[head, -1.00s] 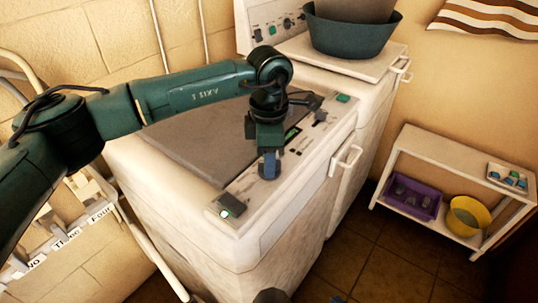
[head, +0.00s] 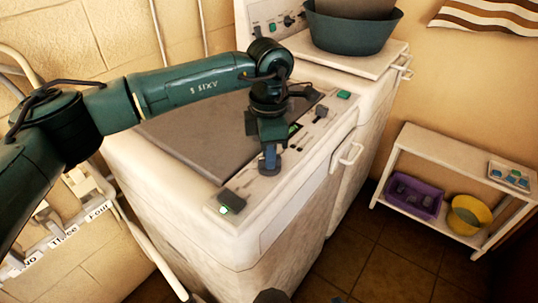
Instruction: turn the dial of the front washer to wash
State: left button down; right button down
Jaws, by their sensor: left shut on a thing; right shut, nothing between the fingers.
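The front washer (head: 210,240) is a white machine with a grey lid (head: 195,135) and a sloping control panel (head: 262,190) along its front edge. My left gripper (head: 269,160) points down at the panel, shut on the dial, between a green-lit dark switch near the panel's left end and a small green display. The gripper hides most of the dial, so its pointer and marks cannot be read.
A second white machine (head: 375,85) stands behind, with a dark green tub (head: 350,35) on it. A handle (head: 346,157) sticks out from the washer's front. A white shelf (head: 445,150) at right holds a purple crate (head: 412,197) and a yellow bowl (head: 468,215).

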pick_arm(q)
jog(key=n+b, duration=0.3)
jog(key=shift+f+n, duration=0.15)
jog(key=shift+n, duration=0.25)
jog(key=shift+n+b, duration=0.85)
jog(key=shift+n, duration=0.45)
pick_arm(e)
jog(key=shift+w+a+f+n+t+y, duration=0.15)
jog(key=shift+w+a+n+t+y, duration=0.1)
jog(key=shift+a, duration=0.3)
jog(key=shift+w+a+f+n+t+y, duration=0.15)
jog(key=shift+w+a+y, duration=0.1)
jog(key=shift+a, duration=0.25)
pick_arm(q)
jog(key=shift+r, duration=0.2)
jog(key=c, duration=1.4)
grip_release()
jog(key=shift+c, duration=0.2)
pick_arm(e)
jog(key=shift+a, duration=0.1)
pick_arm(q)
notch_tip(320, 180, up, 13)
jog(key=b, duration=0.1)
pick_arm(e)
jog(key=shift+a, duration=0.1)
